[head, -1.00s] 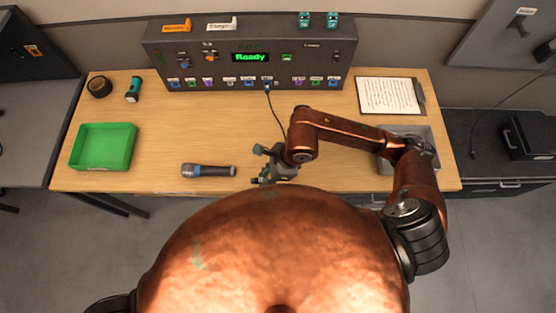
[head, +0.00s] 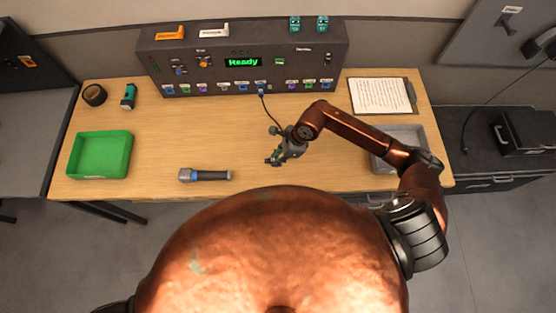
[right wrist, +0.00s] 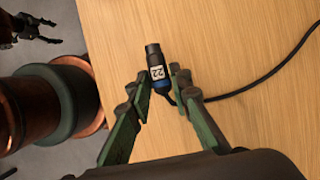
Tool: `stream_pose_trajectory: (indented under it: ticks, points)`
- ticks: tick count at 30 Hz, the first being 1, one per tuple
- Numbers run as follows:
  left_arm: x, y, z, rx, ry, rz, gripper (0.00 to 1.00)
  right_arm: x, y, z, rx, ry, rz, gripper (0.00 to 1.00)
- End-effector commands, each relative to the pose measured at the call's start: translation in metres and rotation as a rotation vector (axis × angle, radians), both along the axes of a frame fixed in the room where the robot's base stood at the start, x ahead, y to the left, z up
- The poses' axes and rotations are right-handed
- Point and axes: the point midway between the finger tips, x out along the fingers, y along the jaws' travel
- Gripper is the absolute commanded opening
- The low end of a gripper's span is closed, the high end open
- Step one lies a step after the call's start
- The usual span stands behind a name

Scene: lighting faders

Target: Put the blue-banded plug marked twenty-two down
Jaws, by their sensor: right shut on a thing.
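The blue-banded plug (right wrist: 157,72) is black, with a white label reading 22, in the right wrist view. My right gripper (right wrist: 163,92) is shut on it, with its green-sided fingers on either side of the plug's rear. A black cable (right wrist: 265,75) trails from the plug. In the head view my right gripper (head: 274,147) is over the middle of the desk (head: 225,135), and the plug is too small to make out clearly. My left gripper (right wrist: 38,28) shows at the top left of the right wrist view, empty with its fingers apart.
A console (head: 215,72) reading Ready stands at the back, with the cable running to its front. A green tray (head: 100,175) is at the left, a grey tray (head: 388,135) and clipboard (head: 378,95) at the right.

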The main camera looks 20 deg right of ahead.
Motion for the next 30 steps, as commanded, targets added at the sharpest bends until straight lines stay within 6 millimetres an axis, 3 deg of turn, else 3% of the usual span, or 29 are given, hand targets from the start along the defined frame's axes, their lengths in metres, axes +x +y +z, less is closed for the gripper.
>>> stream_pose_trajectory:
  ticks: [9, 23, 24, 30]
  points:
    - [0.002, 0.000, 0.007, 0.000, -0.003, 0.000, 0.59, 0.003, -0.003, -0.034, 0.001, 0.002, -0.002, 0.00]
    - [0.001, 0.000, -0.001, 0.000, -0.002, -0.001, 0.59, 0.003, -0.003, -0.043, -0.001, 0.000, 0.000, 0.00]
    - [0.001, 0.000, 0.001, 0.000, -0.002, -0.001, 0.59, 0.003, -0.003, -0.042, -0.001, 0.000, 0.000, 0.21]
    - [0.001, 0.000, 0.001, 0.000, -0.002, -0.001, 0.59, 0.003, -0.003, -0.041, -0.001, 0.000, 0.000, 0.35]
